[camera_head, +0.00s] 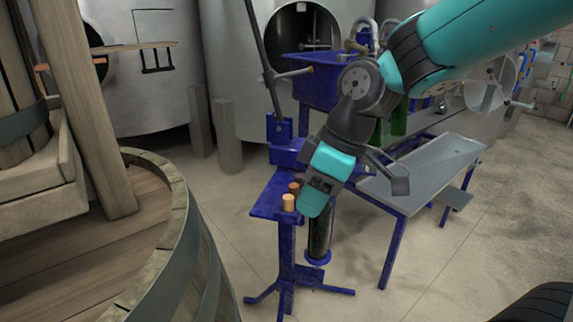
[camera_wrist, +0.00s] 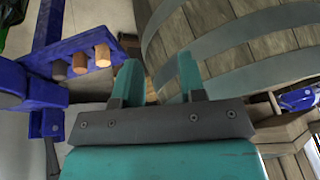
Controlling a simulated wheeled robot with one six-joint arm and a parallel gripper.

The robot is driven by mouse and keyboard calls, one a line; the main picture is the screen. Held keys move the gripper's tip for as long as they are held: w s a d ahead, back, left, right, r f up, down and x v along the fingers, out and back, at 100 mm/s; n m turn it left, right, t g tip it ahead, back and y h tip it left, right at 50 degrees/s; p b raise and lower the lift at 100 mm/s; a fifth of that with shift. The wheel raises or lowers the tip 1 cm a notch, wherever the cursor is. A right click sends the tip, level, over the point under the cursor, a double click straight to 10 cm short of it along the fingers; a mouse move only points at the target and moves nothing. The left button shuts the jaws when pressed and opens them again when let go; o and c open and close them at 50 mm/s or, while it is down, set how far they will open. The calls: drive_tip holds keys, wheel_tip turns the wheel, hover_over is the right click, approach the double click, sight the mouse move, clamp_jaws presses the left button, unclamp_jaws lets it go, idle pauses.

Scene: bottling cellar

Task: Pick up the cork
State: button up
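Several short corks stand in a row on the blue stand (camera_head: 266,207). In the head view a light tan cork (camera_head: 288,203) is at the near edge with a darker brown one (camera_head: 294,187) behind it. My gripper (camera_head: 313,202) is just right of the corks in the head view. In the wrist view my gripper (camera_wrist: 158,62) is open, with nothing between its teal fingers.
A large wooden barrel (camera_head: 195,235) stands at left front. A dark bottle (camera_head: 319,235) stands upright on the blue stand below my gripper. A grey-topped blue table (camera_head: 425,175) is to the right, with green bottles (camera_head: 398,118) behind. Steel tanks (camera_head: 235,60) fill the back.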

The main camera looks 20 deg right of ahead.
drive_tip(key=w+d+r+n+p, duration=0.2)
drive_tip(key=w+d+r+p, duration=0.4)
drive_tip(key=w+r+p, duration=0.2)
drive_tip(key=b, duration=0.1)
approach(282, 211)
drive_tip(key=shift+t, duration=0.4)
drive_tip(key=x, duration=0.5)
drive_tip(key=shift+s+a+f, duration=0.15)
drive_tip(key=shift+s+f, duration=0.1)
drive_tip(key=shift+s, duration=0.05)
drive_tip(key=c, duration=0.7)
